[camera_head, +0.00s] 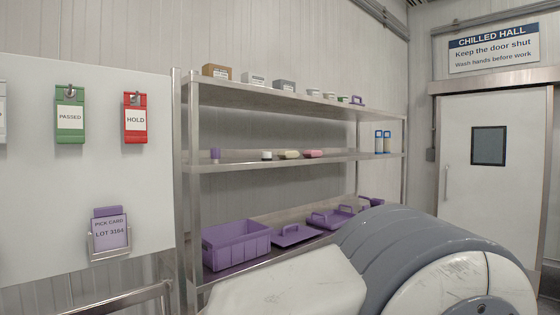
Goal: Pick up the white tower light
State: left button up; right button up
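I cannot make out a white tower light anywhere in the head view. Neither of my grippers is in view. A large white and grey part of my own arm fills the lower right and hides part of the lower shelf and the floor there.
A board with green (70,114) and red (135,117) tags stands left. A white door (492,190) is right.

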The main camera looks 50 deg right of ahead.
aim_at(266, 156)
jog(key=z, duration=2.65)
jog(key=i, duration=3.6)
jog(key=u, duration=3.25)
